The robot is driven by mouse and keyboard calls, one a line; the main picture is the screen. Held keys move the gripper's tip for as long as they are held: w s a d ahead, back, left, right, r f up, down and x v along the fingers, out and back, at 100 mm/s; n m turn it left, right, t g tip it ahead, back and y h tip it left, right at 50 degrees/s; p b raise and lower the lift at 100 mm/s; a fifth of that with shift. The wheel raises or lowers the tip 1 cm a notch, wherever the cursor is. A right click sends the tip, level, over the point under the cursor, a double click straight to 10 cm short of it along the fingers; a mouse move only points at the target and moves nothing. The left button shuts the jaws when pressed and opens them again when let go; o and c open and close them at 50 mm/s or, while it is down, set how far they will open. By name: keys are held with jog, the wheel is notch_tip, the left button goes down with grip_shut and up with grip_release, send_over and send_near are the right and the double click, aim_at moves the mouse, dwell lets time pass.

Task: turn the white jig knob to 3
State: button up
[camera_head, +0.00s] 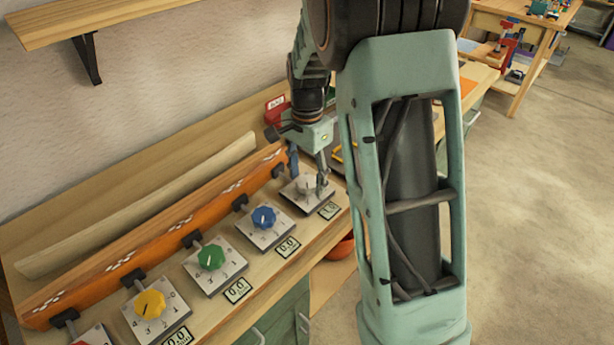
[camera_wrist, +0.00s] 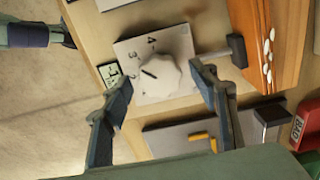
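The white jig knob (camera_wrist: 160,76) sits on a pale square plate (camera_wrist: 180,42) marked with numerals; 3 and 4 are readable. Its dark pointer line aims at the plate's left side in the wrist view, apparently just short of the 3. My gripper (camera_wrist: 166,88) has its two fingers spread on opposite sides of the knob, with small gaps seeming to show; contact is unclear. In the head view my gripper (camera_head: 308,174) is over the plate and partly hides the knob. A small display (camera_wrist: 110,74) beside the plate shows a 1; its other digits are unclear.
A blue knob (camera_head: 263,217), green knob (camera_head: 211,258) and yellow knob (camera_head: 150,303) stand in a row on similar plates. An orange-brown rail (camera_head: 150,245) runs behind them.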

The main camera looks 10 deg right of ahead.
aim_at(307, 181)
notch_tip(307, 181, up, 12)
dwell(0.6)
jog(key=shift+r, duration=0.15)
dwell(0.3)
